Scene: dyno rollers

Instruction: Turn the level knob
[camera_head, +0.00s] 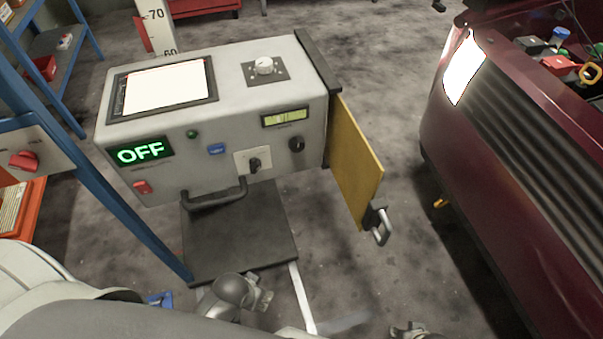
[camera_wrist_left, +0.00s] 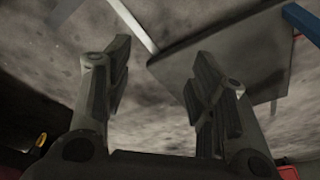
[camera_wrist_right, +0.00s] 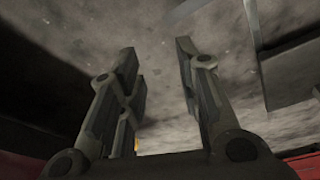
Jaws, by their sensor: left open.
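A grey control box has a white knob (camera_head: 264,66) on a dark plate on its top. On its front are a black round knob (camera_head: 296,144) and a black selector knob (camera_head: 254,164) on a pale plate. Their labels are too small to read, so I cannot tell which is the level knob. My left gripper (camera_head: 264,290) is low, in front of and below the box, apart from all knobs. Its fingers are open and empty in the left wrist view (camera_wrist_left: 163,55). My right gripper (camera_head: 412,330) shows at the bottom edge; its fingers are apart and empty in the right wrist view (camera_wrist_right: 157,50).
The box (camera_head: 220,105) shows a green OFF display (camera_head: 140,151) and a front handle (camera_head: 216,197). A yellow door (camera_head: 355,160) with a padlock (camera_head: 380,226) stands open at its right. A blue frame (camera_head: 110,200) is at left, a dark red car (camera_head: 500,150) at right.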

